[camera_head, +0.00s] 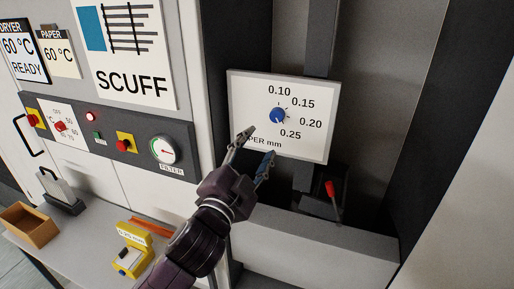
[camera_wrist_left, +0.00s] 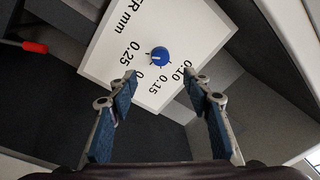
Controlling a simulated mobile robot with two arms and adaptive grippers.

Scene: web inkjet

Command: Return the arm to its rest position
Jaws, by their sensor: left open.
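My left gripper (camera_head: 260,143) is open and empty in front of a white dial panel (camera_head: 246,95). Its arm comes up from the bottom of the head view. A blue knob (camera_head: 277,115) sits on the panel among the marks 0.10, 0.15, 0.20 and 0.25. The fingers are apart from the knob, below it in the head view. In the left wrist view the open fingers (camera_wrist_left: 159,76) frame the knob (camera_wrist_left: 160,54) from a distance. I cannot surely read the knob's pointer. My right gripper is not in view.
A red-handled lever (camera_head: 330,188) stands below the panel. To the left are a control strip with a filter gauge (camera_head: 163,151), a yellow device (camera_head: 133,248) and a brown wooden box (camera_head: 30,225) on a ledge. A grey wall (camera_head: 310,245) runs below the panel.

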